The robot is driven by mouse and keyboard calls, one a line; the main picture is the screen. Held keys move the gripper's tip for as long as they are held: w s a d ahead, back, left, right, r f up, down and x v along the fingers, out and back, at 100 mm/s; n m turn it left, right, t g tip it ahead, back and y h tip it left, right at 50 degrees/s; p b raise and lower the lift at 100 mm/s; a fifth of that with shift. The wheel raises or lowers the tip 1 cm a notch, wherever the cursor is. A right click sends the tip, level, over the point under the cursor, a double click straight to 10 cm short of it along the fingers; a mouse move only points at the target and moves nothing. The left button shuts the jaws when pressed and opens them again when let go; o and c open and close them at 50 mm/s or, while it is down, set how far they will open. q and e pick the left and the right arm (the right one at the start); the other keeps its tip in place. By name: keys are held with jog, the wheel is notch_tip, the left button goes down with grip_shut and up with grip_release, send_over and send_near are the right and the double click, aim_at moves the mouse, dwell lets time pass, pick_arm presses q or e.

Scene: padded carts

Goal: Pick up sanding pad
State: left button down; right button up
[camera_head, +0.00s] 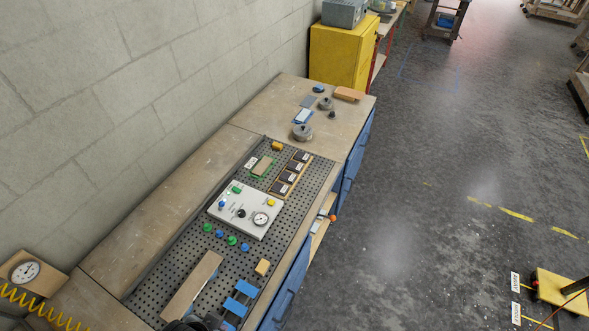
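I cannot tell for sure which thing is the sanding pad. Candidates are a tan block on a green base (262,166) and a small yellow-tan block (262,267), both on the perforated black board (215,268). Farther back on the bench, a grey flat pad (308,101) lies beside a blue-and-white pad (302,116). Neither gripper is clearly in view. A dark shape is cut off at the bottom edge, and I cannot tell what it is.
A white panel with a gauge (245,210), a long wooden block (192,285) and blue pieces (240,296) stand on the board. Round metal parts (302,132) sit behind. A block wall (120,100) borders the left; open floor (430,220) lies right.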

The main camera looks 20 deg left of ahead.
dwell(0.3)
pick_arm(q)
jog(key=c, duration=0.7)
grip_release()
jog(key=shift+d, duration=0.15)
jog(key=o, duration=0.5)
